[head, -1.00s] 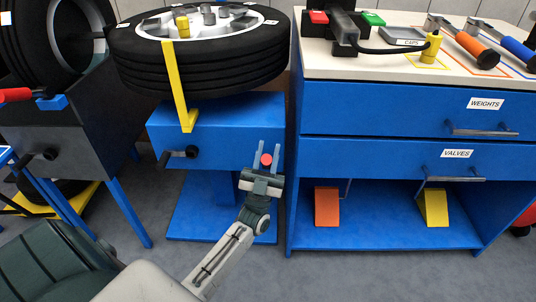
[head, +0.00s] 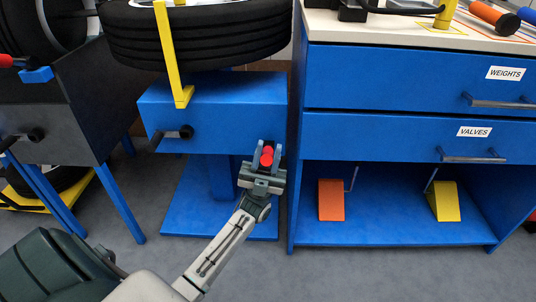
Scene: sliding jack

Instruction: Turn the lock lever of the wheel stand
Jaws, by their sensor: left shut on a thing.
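The blue wheel stand (head: 230,97) stands in the middle of the head view, with a tyre (head: 200,45) lying flat on top. A red-ended lever (head: 267,157) shows at the lower right of the stand's box. My left gripper (head: 266,155) is shut on this red end. The rest of the lever is hidden behind the fingers. A black crank handle (head: 184,132) sticks out of the stand's front left. My right gripper is not in view.
A blue cabinet (head: 400,133) with drawers stands close to the right of the gripper. An orange wedge (head: 331,200) and a yellow wedge (head: 446,201) sit on its low shelf. A dark machine (head: 60,110) stands at left. The grey floor in front is open.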

